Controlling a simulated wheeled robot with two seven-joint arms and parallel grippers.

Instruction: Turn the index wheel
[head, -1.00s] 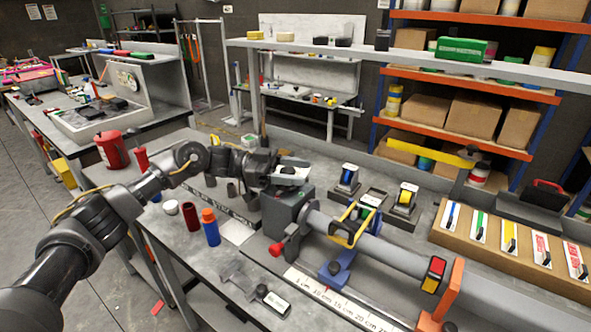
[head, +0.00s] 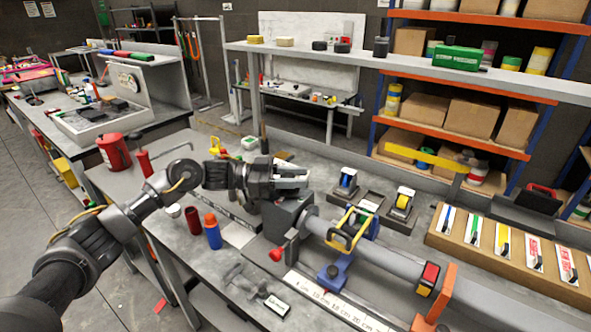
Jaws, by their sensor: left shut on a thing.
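My left gripper (head: 303,177) is at the grey block (head: 290,213) at the left end of the long grey tube (head: 375,256). Its pale fingers are close together, just above and behind the block's top. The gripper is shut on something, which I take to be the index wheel. The wheel itself is hidden by the fingers and the wrist, so its angle cannot be read. A red-knobbed lever (head: 277,254) sticks out at the block's front. My right gripper is not in view.
A yellow-handled clamp (head: 345,235) and an orange bracket (head: 437,296) stand along the tube.

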